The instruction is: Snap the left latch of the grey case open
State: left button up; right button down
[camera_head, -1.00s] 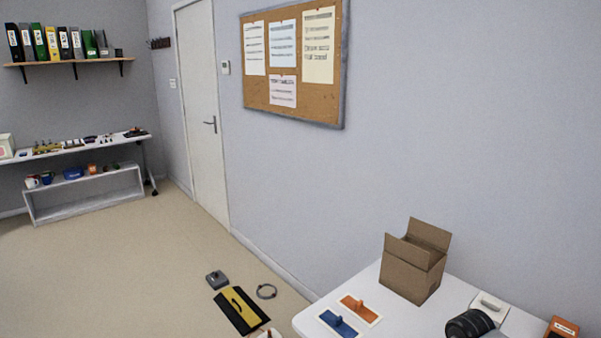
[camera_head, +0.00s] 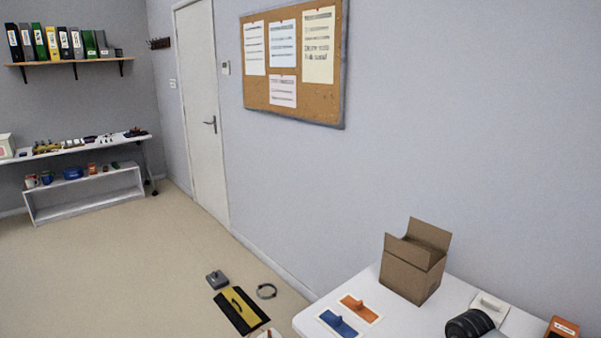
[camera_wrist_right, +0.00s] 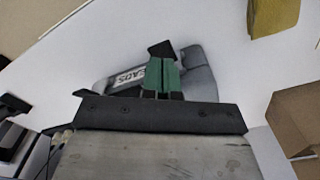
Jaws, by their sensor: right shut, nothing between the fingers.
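In the right wrist view, a grey thing with a white label ending in "EADS" lies on the white surface, and it looks like the grey case (camera_wrist_right: 201,80). A black piece at its top edge may be a latch, but I cannot tell which one. My right gripper (camera_wrist_right: 162,68) has green fingers that are shut and empty, in front of the case. Whether they touch it I cannot tell. The fingers and gripper body hide the middle and near side of the case. My left gripper is in neither view. I cannot make out the case in the head view.
The right wrist view shows a brown cardboard thing (camera_wrist_right: 297,112) at right, a yellowish block (camera_wrist_right: 273,16) at top and dark things at lower left. In the head view, a white table (camera_head: 390,318) bears an open cardboard box (camera_head: 411,276). A yellow-and-black thing (camera_head: 241,309) lies on the floor.

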jog(key=shift+f+b, duration=1.75)
jog(key=shift+f, duration=0.05)
dwell(0.5)
notch_tip(320, 180, up, 2)
jog(key=shift+s+a+p, duration=0.15)
jog(key=shift+p, duration=0.7)
jog(key=r+p, duration=0.2)
jog(key=r, duration=0.1)
jog(key=s+a+r+p, duration=0.1)
jog(key=r, duration=0.1)
jog(key=shift+a+p, duration=0.1)
jog(key=shift+p, duration=0.25)
jog(key=shift+a, duration=0.1)
